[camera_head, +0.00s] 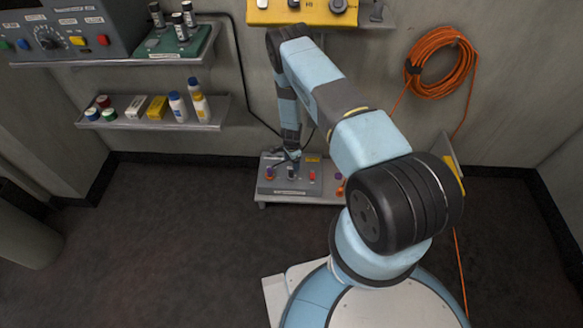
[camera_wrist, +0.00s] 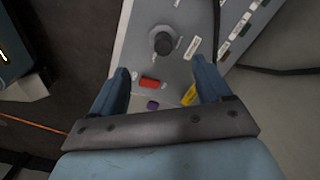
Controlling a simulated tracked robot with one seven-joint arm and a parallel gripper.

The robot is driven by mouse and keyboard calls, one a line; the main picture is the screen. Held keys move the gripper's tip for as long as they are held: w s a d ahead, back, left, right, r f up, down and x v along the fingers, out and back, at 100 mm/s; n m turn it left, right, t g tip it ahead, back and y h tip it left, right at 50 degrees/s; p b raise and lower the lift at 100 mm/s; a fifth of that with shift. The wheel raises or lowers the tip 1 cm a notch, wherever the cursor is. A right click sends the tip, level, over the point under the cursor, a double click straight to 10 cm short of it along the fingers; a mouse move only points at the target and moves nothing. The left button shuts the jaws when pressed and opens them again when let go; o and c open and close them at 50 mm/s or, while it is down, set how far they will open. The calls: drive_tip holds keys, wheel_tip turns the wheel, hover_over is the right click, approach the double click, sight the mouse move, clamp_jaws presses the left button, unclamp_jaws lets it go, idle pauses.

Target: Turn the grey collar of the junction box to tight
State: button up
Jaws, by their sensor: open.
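The junction box (camera_head: 290,187) appears to be the grey box on a low shelf against the back wall. It carries a purple part (camera_head: 270,173), a dark round part (camera_head: 291,172) and a red part (camera_head: 312,175). In the wrist view a grey panel (camera_wrist: 135,55) bears a dark grey round knob or collar (camera_wrist: 162,42) beyond my fingertips, with a red block (camera_wrist: 150,83) and a purple part (camera_wrist: 152,105) nearer. I cannot tell the collar's setting. My gripper (camera_head: 290,156) is open above the box; its fingers (camera_wrist: 161,72) are apart, with nothing held between them.
Bottles and small boxes stand on a wall shelf (camera_head: 150,123) at left. A control unit (camera_head: 80,25) sits on the shelf above. A yellow box (camera_head: 300,12) is above my arm. An orange cable coil (camera_head: 440,62) hangs at right.

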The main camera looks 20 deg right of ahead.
drive_tip(key=shift+r, duration=1.25)
